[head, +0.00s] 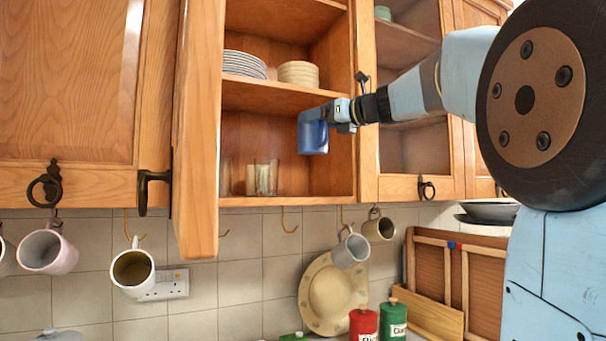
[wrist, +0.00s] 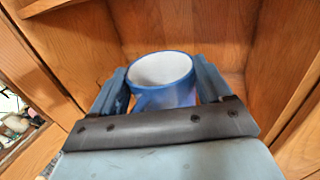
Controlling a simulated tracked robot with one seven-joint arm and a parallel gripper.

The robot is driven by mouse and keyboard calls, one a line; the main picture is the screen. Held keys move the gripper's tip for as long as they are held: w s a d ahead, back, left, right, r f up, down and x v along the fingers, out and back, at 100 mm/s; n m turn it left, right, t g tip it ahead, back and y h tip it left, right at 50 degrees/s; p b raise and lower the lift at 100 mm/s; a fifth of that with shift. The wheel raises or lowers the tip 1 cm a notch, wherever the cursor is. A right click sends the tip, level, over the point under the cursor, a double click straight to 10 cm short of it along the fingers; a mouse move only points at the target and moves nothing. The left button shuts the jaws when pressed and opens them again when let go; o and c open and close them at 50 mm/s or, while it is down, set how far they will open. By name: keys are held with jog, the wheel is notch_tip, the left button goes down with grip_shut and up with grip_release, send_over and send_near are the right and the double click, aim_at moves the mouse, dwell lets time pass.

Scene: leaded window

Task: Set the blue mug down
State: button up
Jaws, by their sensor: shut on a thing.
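The blue mug (head: 313,137) is held upright inside the open wall cupboard, above the lower shelf (head: 300,195). My gripper (head: 328,114) is shut on it, reaching in from the right. In the wrist view the mug (wrist: 163,78) sits between the two fingers of my gripper (wrist: 163,92), its pale inside and blue rim facing up. The mug looks apart from the shelf in the head view. Its lower part is hidden behind my gripper in the wrist view.
Glasses (head: 264,177) stand on the lower shelf to the left of the mug. Stacked plates (head: 244,64) and bowls (head: 298,73) are on the shelf above. The open cupboard door (head: 198,130) is at the left. Mugs (head: 133,270) hang from hooks below the cupboards.

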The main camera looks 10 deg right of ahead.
jog(key=shift+w+d+f, duration=0.2)
jog(key=shift+w+f, duration=1.35)
jog(key=shift+f, duration=0.25)
jog(key=shift+w+d+f, duration=0.15)
jog(key=shift+w+f, duration=1.35)
jog(key=shift+f, duration=0.3)
jog(key=shift+w+d+f, duration=0.2)
jog(key=shift+w+f, duration=1.35)
jog(key=shift+f, duration=0.25)
jog(key=o, duration=1.2)
jog(key=shift+d, duration=0.1)
jog(key=v, duration=1.2)
